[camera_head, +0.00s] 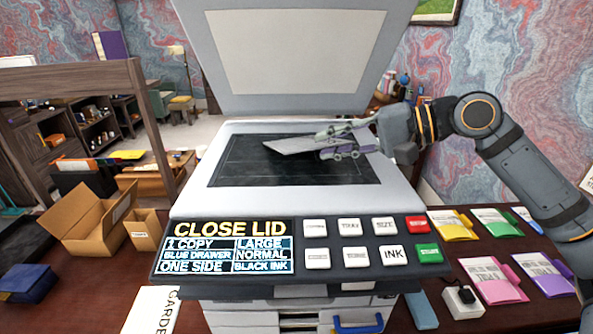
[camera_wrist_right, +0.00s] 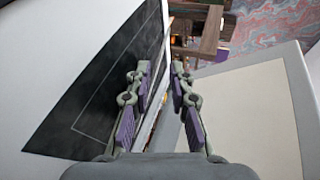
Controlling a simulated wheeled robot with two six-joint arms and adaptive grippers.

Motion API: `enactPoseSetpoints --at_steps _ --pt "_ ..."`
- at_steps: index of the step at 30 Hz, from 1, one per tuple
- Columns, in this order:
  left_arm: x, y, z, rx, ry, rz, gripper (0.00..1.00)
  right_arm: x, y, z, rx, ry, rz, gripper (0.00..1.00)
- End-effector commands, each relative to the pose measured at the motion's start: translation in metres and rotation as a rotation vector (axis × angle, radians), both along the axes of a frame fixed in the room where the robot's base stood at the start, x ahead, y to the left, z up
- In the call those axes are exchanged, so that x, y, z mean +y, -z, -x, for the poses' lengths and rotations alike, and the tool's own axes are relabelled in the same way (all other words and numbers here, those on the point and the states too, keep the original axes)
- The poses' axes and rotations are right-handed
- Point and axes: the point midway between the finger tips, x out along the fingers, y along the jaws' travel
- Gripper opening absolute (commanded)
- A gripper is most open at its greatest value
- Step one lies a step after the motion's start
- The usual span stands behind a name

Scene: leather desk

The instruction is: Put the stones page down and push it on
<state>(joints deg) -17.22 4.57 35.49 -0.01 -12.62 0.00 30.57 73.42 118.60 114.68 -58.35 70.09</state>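The stones page (camera_head: 292,146) is a thin greyish sheet, seen at a slant just above the dark copier glass (camera_head: 235,172). My right gripper (camera_head: 338,142) comes in from the right and is shut on the page's right part. In the right wrist view my right gripper (camera_wrist_right: 162,84) has the page (camera_wrist_right: 152,112) edge-on between its purple-padded fingers. I cannot read its printed side. Whether its far edge touches the glass is unclear. The copier lid (camera_head: 300,52) stands open. My left gripper is not in view.
The copier's display (camera_head: 228,246) reads CLOSE LID, beside several buttons and a green key (camera_head: 428,253). Coloured folders (camera_head: 490,278) lie right, an open cardboard box (camera_head: 90,222) left. A paper marked GARDE (camera_head: 152,310) lies in front. The glass around the page is clear.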

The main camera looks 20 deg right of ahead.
Motion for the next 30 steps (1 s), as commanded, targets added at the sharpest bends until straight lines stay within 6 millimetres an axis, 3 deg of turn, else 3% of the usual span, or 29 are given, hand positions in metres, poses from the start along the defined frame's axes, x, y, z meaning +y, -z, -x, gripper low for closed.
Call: enactPoseSetpoints --at_steps 1,6,21,30 --pt "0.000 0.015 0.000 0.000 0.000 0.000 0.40 -0.004 0.005 0.002 -0.004 0.004 0.003 0.21" --pt "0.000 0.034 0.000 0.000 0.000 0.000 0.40 -0.017 -0.003 0.012 -0.002 0.002 0.002 0.21" --pt "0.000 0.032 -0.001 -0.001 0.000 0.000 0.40 -0.022 -0.013 0.015 -0.001 0.000 0.001 0.21" --pt "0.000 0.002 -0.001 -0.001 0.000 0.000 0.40 -0.040 -0.074 0.028 -0.003 0.002 0.001 0.21"
